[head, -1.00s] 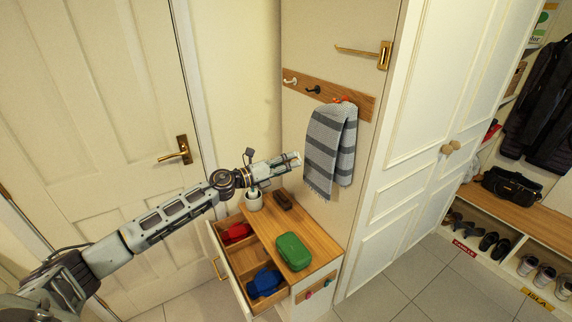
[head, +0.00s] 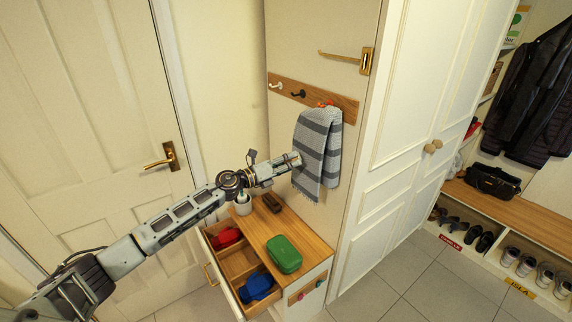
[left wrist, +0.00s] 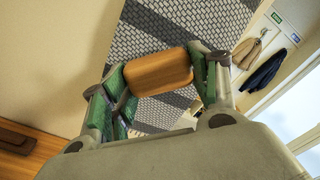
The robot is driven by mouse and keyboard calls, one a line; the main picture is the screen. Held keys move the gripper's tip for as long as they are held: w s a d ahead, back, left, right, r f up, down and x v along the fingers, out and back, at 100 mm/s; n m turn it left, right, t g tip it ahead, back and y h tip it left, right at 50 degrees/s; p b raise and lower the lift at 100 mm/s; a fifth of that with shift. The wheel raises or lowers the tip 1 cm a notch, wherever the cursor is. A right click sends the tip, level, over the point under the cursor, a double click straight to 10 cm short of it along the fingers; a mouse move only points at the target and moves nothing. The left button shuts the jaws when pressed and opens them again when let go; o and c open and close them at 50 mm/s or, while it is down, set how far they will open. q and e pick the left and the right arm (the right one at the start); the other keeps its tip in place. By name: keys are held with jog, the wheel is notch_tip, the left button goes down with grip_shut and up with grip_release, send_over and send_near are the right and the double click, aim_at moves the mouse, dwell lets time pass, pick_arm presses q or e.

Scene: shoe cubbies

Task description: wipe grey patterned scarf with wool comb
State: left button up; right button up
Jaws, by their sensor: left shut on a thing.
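The grey patterned scarf (head: 318,150), with dark and light bands, hangs from the hook rail on the wall panel. It also fills the upper middle of the left wrist view (left wrist: 185,28). My left gripper (head: 291,161) is at the scarf's left edge, overlapping it in the head view. In the left wrist view its green-padded fingers are shut on the wool comb (left wrist: 158,72), whose rounded wooden back shows. The comb's teeth are hidden. The comb is in front of the scarf; I cannot tell whether they touch. My right gripper is not in view.
Below is a wooden-topped cabinet (head: 311,246) with a green case (head: 284,253), a dark brown brush (head: 271,202) and a white pot (head: 243,206). Its open drawer holds red and blue items. A wall rail with hooks (head: 283,88) is above; a white wardrobe (head: 400,150) stands right.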

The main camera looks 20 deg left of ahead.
pick_arm(q)
jog(key=shift+w+d, duration=0.3)
jog(key=shift+w, duration=0.05)
dwell(1.0)
jog(key=shift+x, duration=0.8)
dwell(0.6)
jog(key=shift+r+p, duration=0.2)
jog(key=shift+p, duration=0.2)
jog(key=shift+a+r+p, duration=0.1)
jog(key=shift+r+p, duration=1.65)
jog(key=shift+r, duration=0.1)
jog(key=shift+f, duration=0.1)
jog(key=shift+f+b, duration=1.6)
jog(key=shift+f, duration=0.4)
jog(key=shift+w, duration=0.1)
